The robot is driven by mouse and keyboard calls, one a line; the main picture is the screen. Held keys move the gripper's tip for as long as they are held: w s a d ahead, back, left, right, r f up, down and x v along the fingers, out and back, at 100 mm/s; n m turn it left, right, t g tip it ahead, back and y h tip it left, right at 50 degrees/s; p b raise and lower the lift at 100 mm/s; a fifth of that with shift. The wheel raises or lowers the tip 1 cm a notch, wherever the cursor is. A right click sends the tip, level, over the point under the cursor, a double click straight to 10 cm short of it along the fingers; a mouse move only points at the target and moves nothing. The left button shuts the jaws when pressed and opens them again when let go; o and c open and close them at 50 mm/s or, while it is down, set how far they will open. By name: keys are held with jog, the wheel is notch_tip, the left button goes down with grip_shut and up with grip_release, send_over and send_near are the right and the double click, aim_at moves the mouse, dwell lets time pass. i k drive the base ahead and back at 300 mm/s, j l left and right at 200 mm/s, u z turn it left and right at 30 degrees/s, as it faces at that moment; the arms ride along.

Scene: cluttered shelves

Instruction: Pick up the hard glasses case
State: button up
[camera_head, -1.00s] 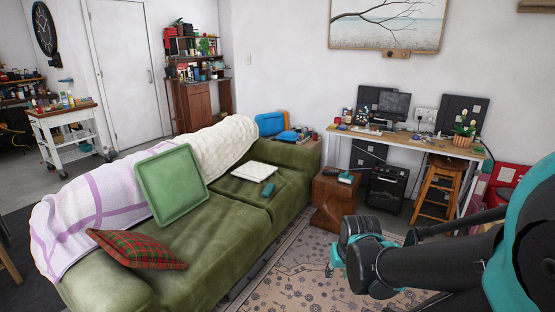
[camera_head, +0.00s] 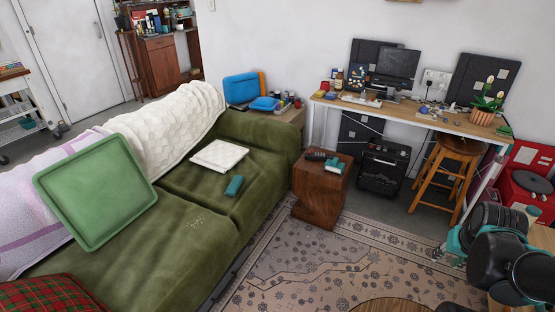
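A small teal oblong item (camera_head: 234,185), which looks like a hard glasses case, lies on the seat of the green sofa (camera_head: 185,230), in front of a white flat slab (camera_head: 219,155). A similar teal item (camera_head: 335,165) lies on the wooden side table (camera_head: 320,192), beside a small dark object (camera_head: 316,155). I cannot tell for sure which of these is the glasses case. My gripper (camera_head: 438,254) is at the right, partly behind my arm and small in view, over the floor well away from both teal items. Whether its fingers are open cannot be seen.
A green tray (camera_head: 95,192) leans on the sofa back. A desk (camera_head: 410,109), a wooden stool (camera_head: 446,178) and a black machine (camera_head: 383,168) stand behind the side table. The patterned rug (camera_head: 320,262) is mostly clear; a round wooden top (camera_head: 390,305) shows at the bottom edge.

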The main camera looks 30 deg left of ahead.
aim_at(238, 180)
jog(key=i+l+u, duration=0.1)
jog(key=i+u, duration=0.2)
jog(key=i, duration=0.15)
jog(key=i+l+u, duration=0.15)
jog(key=i+u, duration=0.15)
jog(key=i, duration=0.15)
jog(key=i+l+u, duration=0.3)
jog(key=i, duration=0.15)
jog(key=i+l+u, duration=0.25)
jog(key=u, duration=0.15)
jog(key=i+l+u, duration=0.5)
jog(key=l+u, duration=0.25)
jog(key=i+l+u, duration=0.15)
jog(key=l+u, duration=0.25)
